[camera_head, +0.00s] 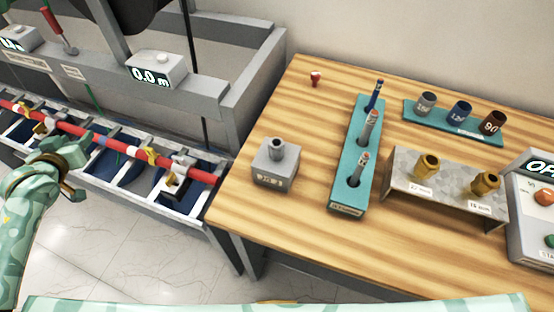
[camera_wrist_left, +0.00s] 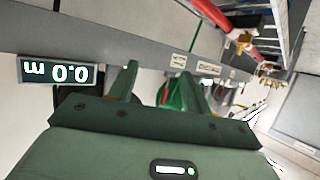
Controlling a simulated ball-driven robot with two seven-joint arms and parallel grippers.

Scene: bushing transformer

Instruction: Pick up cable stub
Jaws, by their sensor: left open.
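I cannot tell for sure which thing is the cable stub. A long red cable or rod (camera_head: 115,147) with white bands and yellow clamps runs along the grey frame at left, and a red piece of it shows in the left wrist view (camera_wrist_left: 210,14). A teal rack (camera_head: 343,190) holds several upright pen-like pieces (camera_head: 368,128). My left gripper (camera_head: 72,160) is beside the red cable. My right gripper is not in view.
The wooden table (camera_head: 300,250) has clear room at its front and left. A grey stand (camera_head: 445,195) holds two brass fittings. Several cylinders stand on a teal tray (camera_head: 452,122). A control box (camera_head: 530,215) is at right. A meter (camera_head: 157,70) reads 0.0 m.

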